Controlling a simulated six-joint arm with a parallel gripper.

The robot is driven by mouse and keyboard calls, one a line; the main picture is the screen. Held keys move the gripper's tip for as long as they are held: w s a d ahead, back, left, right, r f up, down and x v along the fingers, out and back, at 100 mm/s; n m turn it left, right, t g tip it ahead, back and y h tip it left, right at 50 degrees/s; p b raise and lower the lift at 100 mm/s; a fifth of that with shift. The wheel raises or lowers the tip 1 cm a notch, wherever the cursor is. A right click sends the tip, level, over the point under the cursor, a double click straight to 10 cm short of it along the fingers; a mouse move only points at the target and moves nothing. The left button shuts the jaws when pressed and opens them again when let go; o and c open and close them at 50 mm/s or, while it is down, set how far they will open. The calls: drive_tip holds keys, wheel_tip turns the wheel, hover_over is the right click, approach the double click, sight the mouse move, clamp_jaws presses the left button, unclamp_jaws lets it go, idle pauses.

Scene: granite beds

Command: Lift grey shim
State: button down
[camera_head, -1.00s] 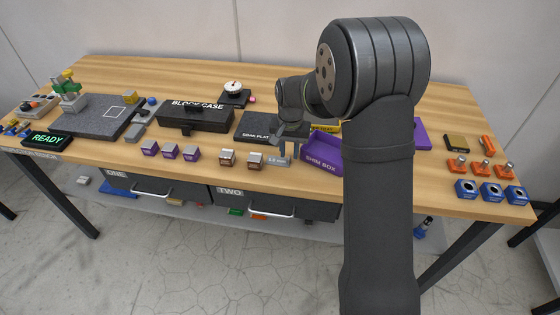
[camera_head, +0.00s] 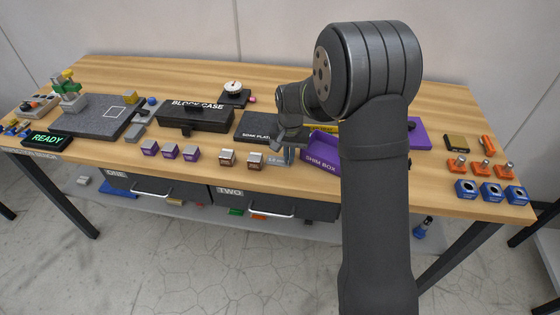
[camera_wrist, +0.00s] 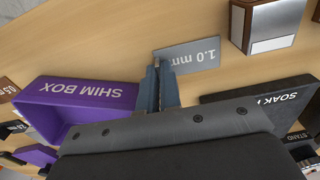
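The grey shim (camera_wrist: 193,56), a thin plate marked "1.0 mm", shows in the wrist view just beyond my fingertips. My gripper (camera_wrist: 157,68) has its two fingers close together at the shim's left end, with a thin dark line between them. The fingers cover part of that end, and I cannot tell whether they grip it. In the head view the shim (camera_head: 275,160) is at the table's front, left of the purple shim box (camera_head: 321,160). My gripper (camera_head: 288,150) is low over it there. The shim box also shows in the wrist view (camera_wrist: 85,92).
The black soak plate (camera_head: 256,126) lies behind the shim; it shows at right in the wrist view (camera_wrist: 255,95). A brown-and-silver block (camera_head: 255,161) stands just left of the shim. The block case (camera_head: 196,117) is farther left. Bare wood lies in front.

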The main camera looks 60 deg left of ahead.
drive_tip(key=shift+w+d+r, duration=0.2)
drive_tip(key=shift+r, duration=0.7)
drive_tip(key=shift+w+d+r, duration=0.15)
drive_tip(key=shift+d+r, duration=0.05)
drive_tip(key=shift+r, duration=0.65)
idle(0.6)
drive_tip(key=shift+r, duration=0.1)
drive_tip(key=shift+r, duration=2.4)
